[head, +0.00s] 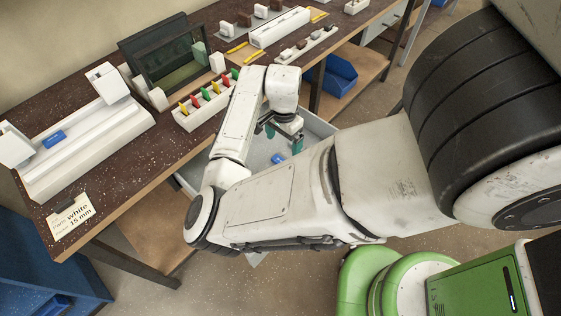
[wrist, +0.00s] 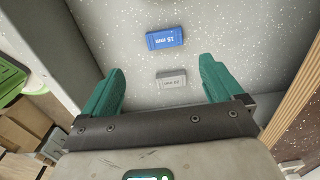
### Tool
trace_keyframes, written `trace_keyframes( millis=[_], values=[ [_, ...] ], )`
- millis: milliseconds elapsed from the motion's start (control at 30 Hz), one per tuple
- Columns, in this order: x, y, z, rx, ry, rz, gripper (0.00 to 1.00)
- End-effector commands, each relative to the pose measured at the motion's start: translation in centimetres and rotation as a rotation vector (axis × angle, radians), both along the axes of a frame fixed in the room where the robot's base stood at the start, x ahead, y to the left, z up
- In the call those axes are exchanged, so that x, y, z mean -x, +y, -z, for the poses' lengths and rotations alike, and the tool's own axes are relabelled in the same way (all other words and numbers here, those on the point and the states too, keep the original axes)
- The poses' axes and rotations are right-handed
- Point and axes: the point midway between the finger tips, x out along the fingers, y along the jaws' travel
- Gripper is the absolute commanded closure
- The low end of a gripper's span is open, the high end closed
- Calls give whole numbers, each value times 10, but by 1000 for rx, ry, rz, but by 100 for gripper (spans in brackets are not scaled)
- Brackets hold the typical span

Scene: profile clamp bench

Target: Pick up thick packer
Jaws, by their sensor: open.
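Two small blocks lie in the open grey drawer (head: 318,126). A blue packer (wrist: 165,38) is marked 15 mm in the wrist view and shows as a blue patch in the head view (head: 277,158). A grey packer (wrist: 171,79) lies nearer my gripper; its small label is hard to read. I cannot tell by shape which is thicker. My gripper (wrist: 162,70) is open and empty, with green fingers pointing down into the drawer. The grey packer appears between the fingertips in the wrist view, the blue one just beyond. In the head view my gripper (head: 284,138) is partly hidden.
A card (head: 70,218) on the bench reads white, 15 mm. A white clamp fixture (head: 95,140) holds another blue block (head: 53,139). A rack of coloured pieces (head: 207,103) stands at the bench edge. The drawer walls (wrist: 88,25) rise close around my gripper.

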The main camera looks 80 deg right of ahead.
Motion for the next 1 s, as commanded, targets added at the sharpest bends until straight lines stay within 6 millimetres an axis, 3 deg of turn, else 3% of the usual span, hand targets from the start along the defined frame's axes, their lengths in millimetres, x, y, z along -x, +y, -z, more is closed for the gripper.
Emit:
trace_keyframes(
  millis=[200, 467, 700, 1000],
  values=[
    [0, 0, 32, 0, 1, -3, 6],
    [-1, -2, 49, 1, 1, -1, 6],
    [-5, -7, 82, 0, 1, -2, 6],
    [-5, -7, 92, 4, -1, -1, 6]
  ],
)
